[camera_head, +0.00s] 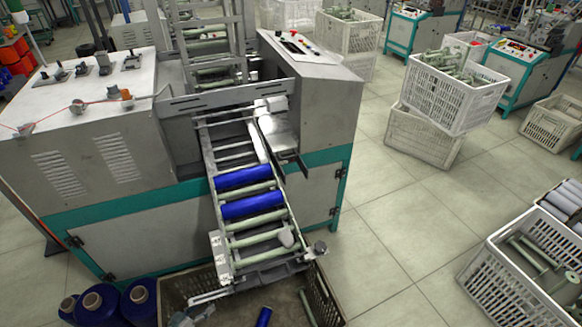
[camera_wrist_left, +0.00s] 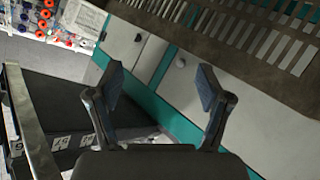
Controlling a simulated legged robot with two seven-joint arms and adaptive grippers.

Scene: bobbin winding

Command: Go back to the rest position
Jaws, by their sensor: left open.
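My left gripper (camera_wrist_left: 164,88) is open in the left wrist view, with its two dark fingers spread and nothing between them. In the head view I cannot clearly make it out. The winding machine (camera_head: 110,150) is grey with a teal band. Its sloping chute (camera_head: 205,160) holds two blue wound bobbins (camera_head: 243,178) among pale green empty ones (camera_head: 262,220). My right gripper is not in view.
A brown crate (camera_head: 335,305) stands under the chute's lower end, with a blue bobbin in it. Large blue spools (camera_head: 100,303) stand at bottom left. White crates (camera_head: 455,95) with green bobbins stand at right. The tiled floor (camera_head: 385,240) between is clear.

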